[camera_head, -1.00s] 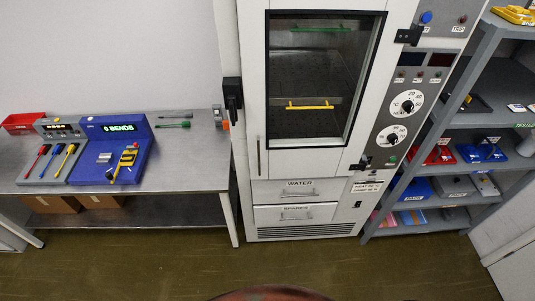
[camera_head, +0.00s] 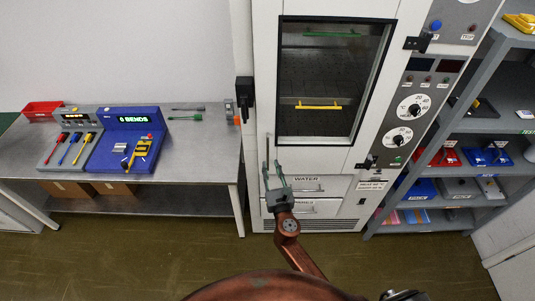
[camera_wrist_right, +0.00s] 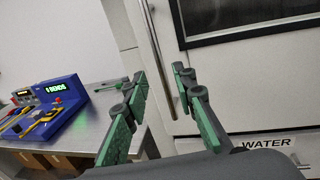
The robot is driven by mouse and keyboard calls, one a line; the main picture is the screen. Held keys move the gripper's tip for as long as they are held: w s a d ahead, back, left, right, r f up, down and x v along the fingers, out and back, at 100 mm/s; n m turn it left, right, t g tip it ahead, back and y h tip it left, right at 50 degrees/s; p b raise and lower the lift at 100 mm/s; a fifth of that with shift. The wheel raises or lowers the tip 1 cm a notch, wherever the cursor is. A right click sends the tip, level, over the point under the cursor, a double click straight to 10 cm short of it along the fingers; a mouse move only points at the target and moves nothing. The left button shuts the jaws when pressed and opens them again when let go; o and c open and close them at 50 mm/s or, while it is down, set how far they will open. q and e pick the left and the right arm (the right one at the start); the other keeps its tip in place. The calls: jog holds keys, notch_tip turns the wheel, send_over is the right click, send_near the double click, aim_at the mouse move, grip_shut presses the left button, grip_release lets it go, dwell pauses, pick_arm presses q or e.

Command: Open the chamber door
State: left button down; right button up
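The chamber door (camera_head: 265,80) is white with a dark-framed window (camera_head: 335,80) and looks closed. A black latch (camera_head: 244,92) sits at its left edge. A thin vertical bar handle (camera_wrist_right: 157,45) is on the lower left of the door in the right wrist view. My right gripper (camera_head: 271,166) is in front of the lower left door, just above the WATER drawer. In the right wrist view my right gripper (camera_wrist_right: 164,82) is open and empty. The bar appears between its fingers, but I cannot tell whether it is within reach. My left gripper is not in view.
A metal table (camera_head: 200,150) stands left of the chamber, with a blue BENDS device (camera_head: 105,155) and a red tray (camera_head: 43,110). A grey shelf (camera_head: 470,125) stands at the right. The WATER drawer (camera_head: 310,188) is below the door. Floor in front is clear.

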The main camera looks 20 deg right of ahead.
aim_at(268, 155)
jog(key=w, duration=0.7)
jog(key=shift+w+d+f, duration=0.1)
jog(key=shift+w+d, duration=0.05)
jog(key=shift+d, duration=0.15)
jog(key=shift+c, duration=0.6)
grip_shut()
